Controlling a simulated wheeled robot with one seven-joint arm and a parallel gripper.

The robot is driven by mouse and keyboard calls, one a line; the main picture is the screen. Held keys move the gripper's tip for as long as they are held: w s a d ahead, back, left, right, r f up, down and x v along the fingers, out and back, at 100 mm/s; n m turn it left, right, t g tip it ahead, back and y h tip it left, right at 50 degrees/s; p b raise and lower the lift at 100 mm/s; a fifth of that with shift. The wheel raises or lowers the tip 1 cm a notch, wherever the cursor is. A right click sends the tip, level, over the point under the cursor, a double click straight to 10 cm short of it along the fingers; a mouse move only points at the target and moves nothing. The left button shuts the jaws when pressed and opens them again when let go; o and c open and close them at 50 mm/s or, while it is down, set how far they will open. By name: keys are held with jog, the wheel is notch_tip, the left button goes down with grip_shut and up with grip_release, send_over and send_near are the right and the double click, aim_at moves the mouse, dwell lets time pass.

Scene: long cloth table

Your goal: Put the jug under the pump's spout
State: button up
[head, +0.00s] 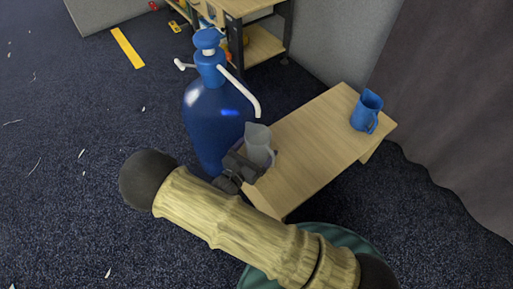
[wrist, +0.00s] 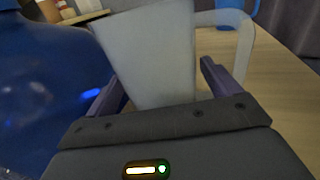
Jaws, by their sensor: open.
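A translucent grey jug (head: 258,145) stands upright on the near left end of the wooden table (head: 310,137), its handle to the right. The large blue pump bottle (head: 206,118) stands left of the table. Its white spout (head: 244,91) curves down to the right, and its tip shows just above the grey jug in the head view. My gripper (head: 243,165) is at the jug's near side, open. In the wrist view, its two fingers (wrist: 165,88) are apart on either side of the jug (wrist: 150,55); finger contact is unclear. The jug's base is hidden.
A blue jug (head: 367,111) stands at the far right end of the table and shows partly in the wrist view (wrist: 237,12). A wooden shelf (head: 262,45) with small items is behind. A grey curtain (head: 450,110) hangs at right. The table's middle is clear.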

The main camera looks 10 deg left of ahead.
jog(key=shift+r, duration=0.1)
jog(key=shift+r, duration=0.15)
jog(key=p+v, duration=0.6)
jog(key=v, duration=0.6)
jog(key=shift+a, duration=0.15)
